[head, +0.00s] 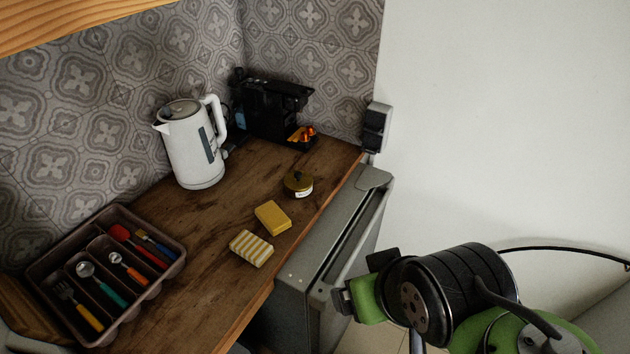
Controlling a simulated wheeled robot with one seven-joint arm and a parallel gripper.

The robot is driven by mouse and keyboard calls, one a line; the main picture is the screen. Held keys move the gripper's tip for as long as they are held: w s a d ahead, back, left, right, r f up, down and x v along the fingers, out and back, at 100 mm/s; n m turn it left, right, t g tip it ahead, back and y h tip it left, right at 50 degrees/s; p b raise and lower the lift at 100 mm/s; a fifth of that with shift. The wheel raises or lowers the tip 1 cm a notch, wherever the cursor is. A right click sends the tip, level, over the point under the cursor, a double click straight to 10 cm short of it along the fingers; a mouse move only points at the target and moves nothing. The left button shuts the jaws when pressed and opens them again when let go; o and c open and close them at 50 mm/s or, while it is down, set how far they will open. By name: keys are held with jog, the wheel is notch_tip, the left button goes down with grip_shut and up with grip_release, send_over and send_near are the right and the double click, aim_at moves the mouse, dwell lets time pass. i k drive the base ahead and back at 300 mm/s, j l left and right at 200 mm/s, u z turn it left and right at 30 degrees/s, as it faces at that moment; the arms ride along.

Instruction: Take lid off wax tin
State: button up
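The wax tin (303,193) is small and round, with a pale label on its side. It stands upright on the wooden counter near the right edge. Its brassy, dark gold lid (297,179) sits on top. My gripper (361,279) is at the lower right, off the counter and in front of the grey fridge. Its two black finger ends show apart with nothing visible between them, so it looks open and empty. It is well away from the tin and touches nothing that I can see.
A yellow block (272,217) and a striped block (251,248) lie near the tin. A white kettle (192,145) and a black coffee machine (268,105) stand behind. A cutlery tray (157,284) is at left. The fridge (318,270) stands beside the counter edge.

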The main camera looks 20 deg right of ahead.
aim_at(298, 181)
jog(key=i+l+u, duration=0.1)
jog(key=l+u, duration=0.5)
jog(key=l, duration=0.25)
jog(key=i+l+u, duration=0.1)
jog(key=l+u, duration=0.15)
jog(key=l, duration=0.15)
jog(key=i+l+u, duration=0.2)
jog(key=l, duration=0.2)
jog(key=k, duration=0.1)
